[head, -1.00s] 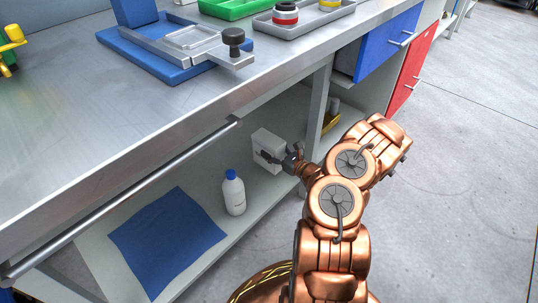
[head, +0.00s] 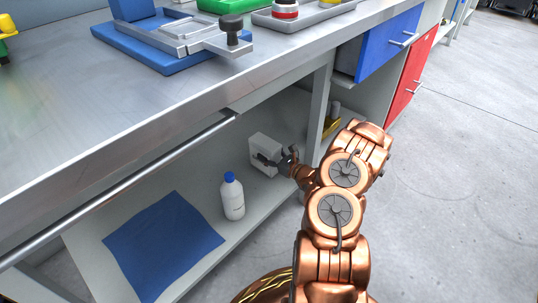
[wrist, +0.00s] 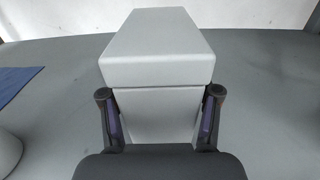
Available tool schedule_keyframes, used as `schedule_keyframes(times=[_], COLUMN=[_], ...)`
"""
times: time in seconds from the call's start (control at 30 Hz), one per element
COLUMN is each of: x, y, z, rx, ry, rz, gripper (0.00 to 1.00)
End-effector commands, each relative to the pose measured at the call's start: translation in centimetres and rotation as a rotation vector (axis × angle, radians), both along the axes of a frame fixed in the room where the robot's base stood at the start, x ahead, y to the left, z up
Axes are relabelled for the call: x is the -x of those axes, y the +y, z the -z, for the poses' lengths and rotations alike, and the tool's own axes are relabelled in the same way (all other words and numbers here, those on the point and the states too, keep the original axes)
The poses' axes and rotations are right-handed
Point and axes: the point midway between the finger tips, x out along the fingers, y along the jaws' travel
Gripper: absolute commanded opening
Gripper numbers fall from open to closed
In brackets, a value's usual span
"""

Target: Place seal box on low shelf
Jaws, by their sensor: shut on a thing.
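The seal box (head: 262,147) is a small light-grey box with a lid, upright at the low shelf (head: 190,182) under the workbench. In the wrist view the box (wrist: 158,52) fills the middle, with the shelf surface around it. My gripper (head: 268,161) is shut on the box, reaching in from the right. In the wrist view the two fingers of my gripper (wrist: 160,115) press on its left and right sides. I cannot tell whether the underside of the box touches the shelf.
A white bottle with a blue cap (head: 232,198) stands on the shelf, left of my gripper. A blue mat (head: 163,243) lies further left. A bench leg (head: 318,112) is close to my arm. The worktop (head: 120,110) and a rail (head: 120,190) overhang the shelf.

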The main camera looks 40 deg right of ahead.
Motion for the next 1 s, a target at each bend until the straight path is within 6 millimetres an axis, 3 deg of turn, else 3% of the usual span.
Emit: schedule_keyframes(times=[0.17, 0.2, 0.43, 0.9, 1.0], x=[0.0, 0.0, 0.0, 0.1, 1.5], y=[0.0, 0.0, 0.0, 0.0, -0.5], z=[0.3, 0.3, 0.3, -0.1, -0.3], rx=[-0.001, -0.001, -0.001, 0.0, -0.004], ry=[-0.001, 0.0, 0.0, 0.0, 0.002], rz=[0.001, 0.001, 0.0, -0.001, 0.005], gripper=[0.13, 0.66, 0.9, 0.92, 0.92])
